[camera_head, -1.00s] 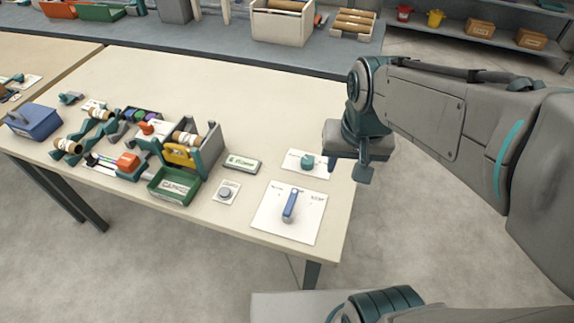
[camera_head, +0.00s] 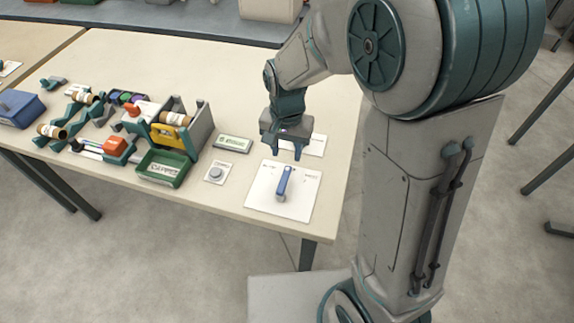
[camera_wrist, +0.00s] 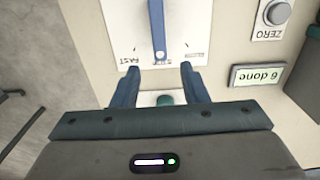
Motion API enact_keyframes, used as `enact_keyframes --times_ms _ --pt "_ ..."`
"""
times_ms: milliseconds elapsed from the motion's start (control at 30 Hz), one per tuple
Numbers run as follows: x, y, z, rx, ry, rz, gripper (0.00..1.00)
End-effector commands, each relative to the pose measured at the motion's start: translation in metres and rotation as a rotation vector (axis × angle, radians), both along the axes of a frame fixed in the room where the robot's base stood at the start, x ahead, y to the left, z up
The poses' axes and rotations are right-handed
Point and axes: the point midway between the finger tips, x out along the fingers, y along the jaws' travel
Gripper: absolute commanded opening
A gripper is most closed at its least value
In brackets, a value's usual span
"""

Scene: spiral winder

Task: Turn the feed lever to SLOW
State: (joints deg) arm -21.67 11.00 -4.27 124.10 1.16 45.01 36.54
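The feed lever is a blue handle (camera_head: 284,182) on a white plate (camera_head: 302,196) near the table's front right corner. In the wrist view the lever (camera_wrist: 157,28) points towards my gripper, its tip at the middle of the labels. One label reads FAST (camera_wrist: 128,59) on the left; the middle and right labels are too small or inverted to read surely. My gripper (camera_head: 287,155) hangs just behind the lever's tip in the head view. In the wrist view my gripper (camera_wrist: 158,70) is open, with nothing between the fingertips; the lever's tip lies just beyond them.
A second white card (camera_head: 318,146) with a teal knob (camera_wrist: 165,99) is partly hidden by my gripper. To the left are a round ZERO button (camera_head: 216,173), a counter reading "6 done" (camera_wrist: 258,75), a green tray (camera_head: 164,168) and the winder parts.

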Motion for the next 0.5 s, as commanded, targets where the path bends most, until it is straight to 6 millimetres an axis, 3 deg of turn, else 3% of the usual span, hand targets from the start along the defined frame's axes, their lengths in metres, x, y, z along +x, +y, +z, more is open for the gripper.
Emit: enact_keyframes --times_ms 233,500 --pt "-0.001 -0.001 -0.049 -0.002 0.003 0.001 0.4" --pt "0.0 0.0 -0.07 0.0 0.0 0.001 0.4"
